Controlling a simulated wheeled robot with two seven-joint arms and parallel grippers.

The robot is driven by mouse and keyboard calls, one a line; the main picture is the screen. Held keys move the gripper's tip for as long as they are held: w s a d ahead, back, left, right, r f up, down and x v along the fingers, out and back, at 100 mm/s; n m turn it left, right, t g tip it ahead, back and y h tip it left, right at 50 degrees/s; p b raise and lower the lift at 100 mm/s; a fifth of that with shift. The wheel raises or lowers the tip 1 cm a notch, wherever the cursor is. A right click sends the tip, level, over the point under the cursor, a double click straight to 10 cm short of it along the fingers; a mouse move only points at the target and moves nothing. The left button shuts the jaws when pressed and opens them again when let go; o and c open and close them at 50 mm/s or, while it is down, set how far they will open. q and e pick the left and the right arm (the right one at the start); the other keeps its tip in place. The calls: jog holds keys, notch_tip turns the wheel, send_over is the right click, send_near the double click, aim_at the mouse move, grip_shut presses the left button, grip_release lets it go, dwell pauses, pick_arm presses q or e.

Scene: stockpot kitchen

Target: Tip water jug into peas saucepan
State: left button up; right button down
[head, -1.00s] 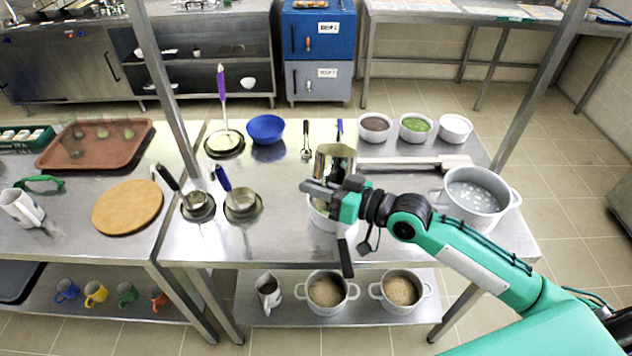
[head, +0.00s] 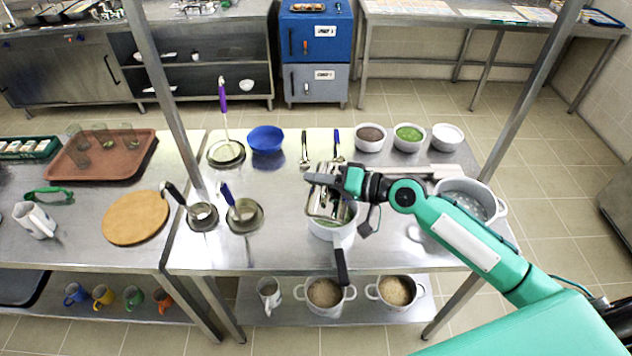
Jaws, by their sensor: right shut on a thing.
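The metal water jug (head: 321,206) is held in my right gripper (head: 325,180), which is shut on it. The jug is tilted over the white saucepan (head: 332,233), its mouth toward the pan. The saucepan stands on the steel table with its dark handle toward the front edge. A little green shows inside the pan; most of the inside is hidden by the jug and gripper. I cannot tell whether water is flowing. My left gripper is not in view.
A large stockpot (head: 470,203) stands at the right under my arm. Bowls, including one of green food (head: 409,137), line the back right. A blue bowl (head: 266,135) is at the back left. Ladles and small pans (head: 244,216) stand left of the saucepan.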

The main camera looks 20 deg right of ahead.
aim_at(336, 166)
jog(key=shift+w+d+r+m, duration=0.25)
jog(key=shift+w+r+m, duration=0.1)
jog(key=shift+w+m, duration=0.05)
jog(key=shift+w+d+f+m, duration=0.15)
jog(key=shift+w+f+m, duration=0.1)
jog(key=shift+f+m, duration=0.05)
jog(key=w+d+m, duration=0.1)
jog(key=w+d+f+m+g+b, duration=0.1)
jog(key=w, duration=0.1)
jog(key=shift+w+m+y, duration=0.15)
jog(key=shift+m+y, duration=0.15)
jog(key=shift+m, duration=0.1)
jog(key=shift+w+d+r+m+g+p, duration=0.1)
jog(key=shift+w+d+r+m+p, duration=0.15)
jog(key=shift+w+d+m, duration=0.25)
jog(key=shift+w+d+r+m+g+p, duration=0.1)
jog(key=shift+w+d+r+m+p, duration=0.2)
jog(key=shift+w, duration=0.35)
jog(key=shift+w+d+r+m+g+p, duration=0.15)
jog(key=shift+w+d+m, duration=0.2)
jog(key=shift+w+m, duration=0.2)
jog(key=shift+w+d+f+m+g+y, duration=0.15)
jog(key=shift+w+d+m, duration=0.25)
jog(key=shift+w, duration=0.2)
jog(key=shift+w+d+r+m+g+y, duration=0.1)
jog(key=shift+w+d+m+g+y, duration=0.1)
jog(key=shift+w+d+m, duration=0.3)
jog(key=shift+w+d+f+m+g+y, duration=0.15)
jog(key=shift+w+d+m, duration=0.15)
jog(key=shift+w, duration=0.4)
